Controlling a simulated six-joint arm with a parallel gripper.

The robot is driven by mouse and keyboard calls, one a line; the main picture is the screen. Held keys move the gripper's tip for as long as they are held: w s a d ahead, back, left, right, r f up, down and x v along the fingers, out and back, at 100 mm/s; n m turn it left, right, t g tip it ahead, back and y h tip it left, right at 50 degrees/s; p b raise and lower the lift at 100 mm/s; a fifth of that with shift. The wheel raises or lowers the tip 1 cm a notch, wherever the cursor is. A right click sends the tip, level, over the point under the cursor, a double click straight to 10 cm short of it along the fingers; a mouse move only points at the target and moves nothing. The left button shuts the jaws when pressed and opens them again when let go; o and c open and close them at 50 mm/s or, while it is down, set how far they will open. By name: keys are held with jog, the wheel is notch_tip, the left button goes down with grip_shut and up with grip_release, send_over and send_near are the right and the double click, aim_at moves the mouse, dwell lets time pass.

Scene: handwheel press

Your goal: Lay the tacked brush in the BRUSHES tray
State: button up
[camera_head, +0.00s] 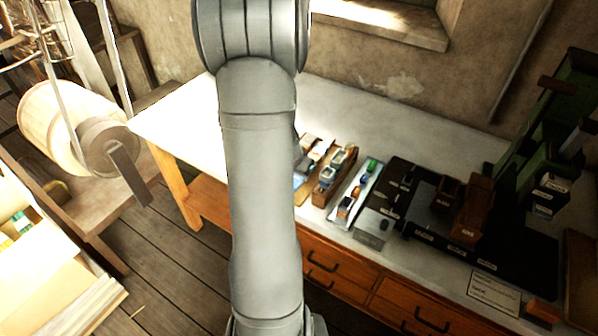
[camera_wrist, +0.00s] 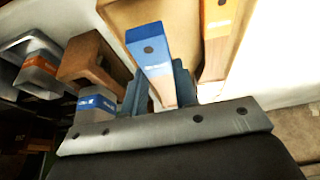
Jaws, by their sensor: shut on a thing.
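In the wrist view my gripper (camera_wrist: 160,88) has its two dark fingers on either side of a flat piece with a blue top, a dark hole and a pale wooden lower part, the blue-topped handle (camera_wrist: 148,50). It is shut on this handle. No bristles show, so I cannot tell for sure that it is the tacked brush. In the head view my arm hides the gripper and the handle. No tray label reads clearly as BRUSHES. A tan box-like surface (camera_wrist: 185,22) lies behind the handle.
A similar orange-and-wood piece (camera_wrist: 221,28) is right of the handle; a brown wooden block (camera_wrist: 92,62) is left. On the bench (camera_head: 395,125) are a narrow metal tray (camera_head: 340,212), a black board (camera_head: 530,238) and a green press (camera_head: 572,90). The bench's back is clear.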

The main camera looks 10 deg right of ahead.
jog(key=shift+f, duration=1.3)
jog(key=o, duration=1.1)
jog(key=shift+r, duration=0.1)
jog(key=v, duration=1.7)
jog(key=shift+r, duration=0.1)
jog(key=x, duration=1.7)
